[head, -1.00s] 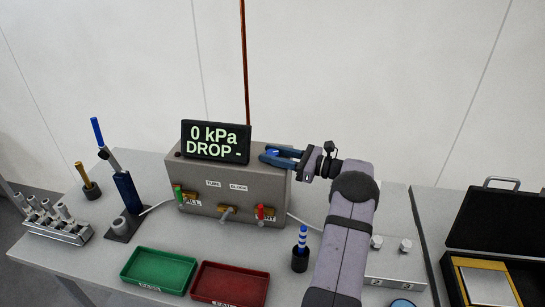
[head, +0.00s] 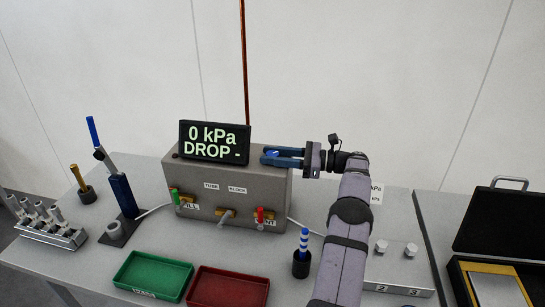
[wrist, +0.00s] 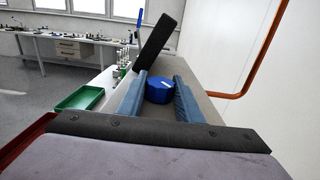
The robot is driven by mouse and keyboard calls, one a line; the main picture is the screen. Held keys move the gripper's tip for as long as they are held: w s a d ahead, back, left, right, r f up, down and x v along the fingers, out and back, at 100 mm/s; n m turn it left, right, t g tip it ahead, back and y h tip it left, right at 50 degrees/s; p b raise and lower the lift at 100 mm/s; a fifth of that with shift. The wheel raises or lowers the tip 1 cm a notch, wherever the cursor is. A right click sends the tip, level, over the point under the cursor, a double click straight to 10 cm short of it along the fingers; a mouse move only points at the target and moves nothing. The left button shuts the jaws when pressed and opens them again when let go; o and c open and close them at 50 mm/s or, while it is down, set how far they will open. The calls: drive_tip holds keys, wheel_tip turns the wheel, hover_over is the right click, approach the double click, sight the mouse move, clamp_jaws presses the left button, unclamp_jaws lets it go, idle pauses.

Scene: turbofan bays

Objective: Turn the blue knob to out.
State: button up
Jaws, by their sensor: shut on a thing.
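The blue knob (wrist: 159,90) is a short round cap with a white mark on its top. It sits on top of the grey box (head: 225,190), near the box's right end. In the head view only a bit of the knob (head: 272,153) shows between the fingers. My gripper (head: 268,157) comes in from the right, level with the box top, with its blue fingers on either side of the knob. In the wrist view my gripper (wrist: 160,95) is shut on the knob. The words around the knob cannot be read.
A black display (head: 214,142) reading "0 kPa DROP -" stands on the box, left of my gripper. Green, brass and red fittings line the box front. A green tray (head: 152,275) and a red tray (head: 228,287) lie in front.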

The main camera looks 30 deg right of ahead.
sight(273, 153)
drive_tip(key=o, duration=1)
drive_tip(key=shift+o, duration=0.2)
drive_tip(key=shift+r, duration=0.1)
wheel_tip(273, 153, up, 10)
drive_tip(key=shift+b, duration=0.8)
